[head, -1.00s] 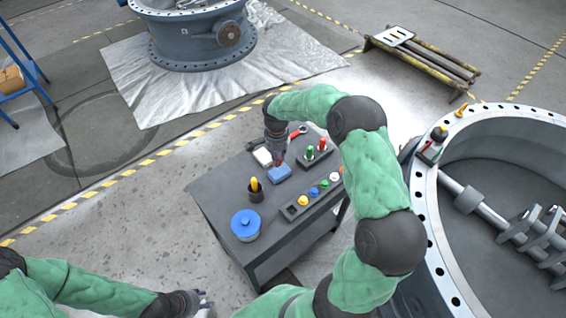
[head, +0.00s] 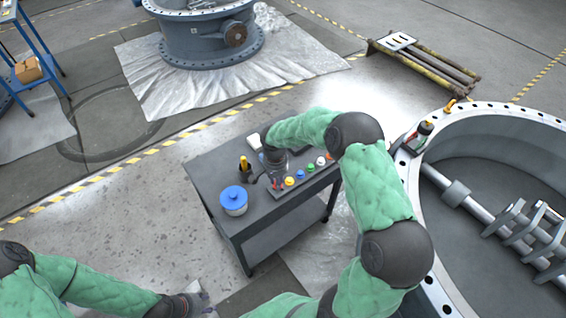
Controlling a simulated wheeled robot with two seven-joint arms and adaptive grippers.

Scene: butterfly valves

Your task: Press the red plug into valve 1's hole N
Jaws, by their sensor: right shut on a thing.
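My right gripper (head: 277,183) points down over the near left end of the plug tray (head: 284,191) on the cart. It is shut on a small red thing, apparently the red plug (head: 276,185), mostly hidden by the fingers. The tray holds yellow (head: 289,181), blue (head: 300,174), green and white plugs, with a reddish one at the far end. A large valve ring (head: 432,180) with a holed flange stands at right; another valve (head: 207,38) stands at the back. I cannot read which is valve 1 or find hole N. My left gripper (head: 203,301) is open and empty at the lower left.
The dark cart (head: 205,172) also carries a blue-lidded pot (head: 233,201) and a black cup with a yellow-handled tool (head: 245,165). Open floor lies left of the cart.

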